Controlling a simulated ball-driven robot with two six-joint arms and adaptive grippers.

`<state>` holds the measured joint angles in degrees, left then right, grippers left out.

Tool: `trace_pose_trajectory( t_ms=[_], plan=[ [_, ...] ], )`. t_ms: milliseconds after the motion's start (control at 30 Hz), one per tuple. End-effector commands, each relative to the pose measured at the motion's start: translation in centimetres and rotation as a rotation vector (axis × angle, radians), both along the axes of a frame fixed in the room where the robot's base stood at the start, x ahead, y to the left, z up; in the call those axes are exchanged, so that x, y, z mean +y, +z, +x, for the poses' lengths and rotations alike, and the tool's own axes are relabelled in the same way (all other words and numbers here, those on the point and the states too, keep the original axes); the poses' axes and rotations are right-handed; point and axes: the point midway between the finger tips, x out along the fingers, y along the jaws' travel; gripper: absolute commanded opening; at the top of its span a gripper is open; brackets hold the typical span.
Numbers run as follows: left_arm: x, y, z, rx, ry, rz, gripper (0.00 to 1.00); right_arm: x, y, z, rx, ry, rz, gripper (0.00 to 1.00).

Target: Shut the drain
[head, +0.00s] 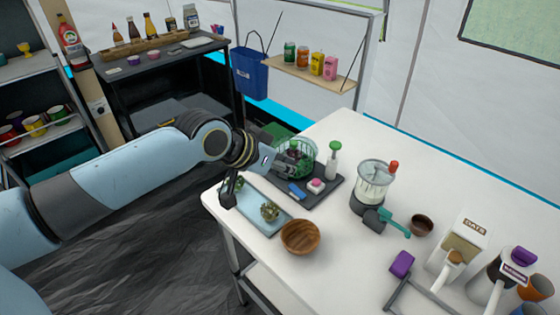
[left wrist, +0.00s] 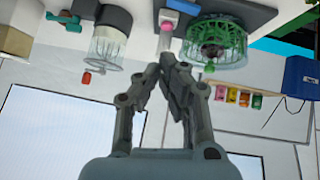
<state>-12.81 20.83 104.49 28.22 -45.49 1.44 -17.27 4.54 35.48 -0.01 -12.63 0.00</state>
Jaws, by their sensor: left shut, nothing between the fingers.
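My left gripper (head: 288,170) is at the basket's near side, shut and empty. My right gripper is not in view.
A wooden bowl (head: 300,238) is in front. A clear jar (head: 372,182) stands to the right. The back of the table is clear.

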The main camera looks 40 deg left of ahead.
Motion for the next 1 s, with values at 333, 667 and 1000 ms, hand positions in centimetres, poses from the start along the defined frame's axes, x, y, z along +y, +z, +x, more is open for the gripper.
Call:
trace_pose_trajectory(
  t_ms=[333, 667, 1000],
  plan=[
    [-0.1, 1.8, -1.9, 0.000, 0.001, 0.001, 0.00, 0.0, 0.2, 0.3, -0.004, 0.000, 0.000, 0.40],
    [-0.1, 1.8, -1.8, 0.000, 0.000, 0.000, 0.00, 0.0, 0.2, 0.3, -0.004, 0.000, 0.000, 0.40],
    [-1.8, 1.8, -4.3, 0.055, -0.028, 0.034, 0.00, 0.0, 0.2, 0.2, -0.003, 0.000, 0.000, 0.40]
  ],
)
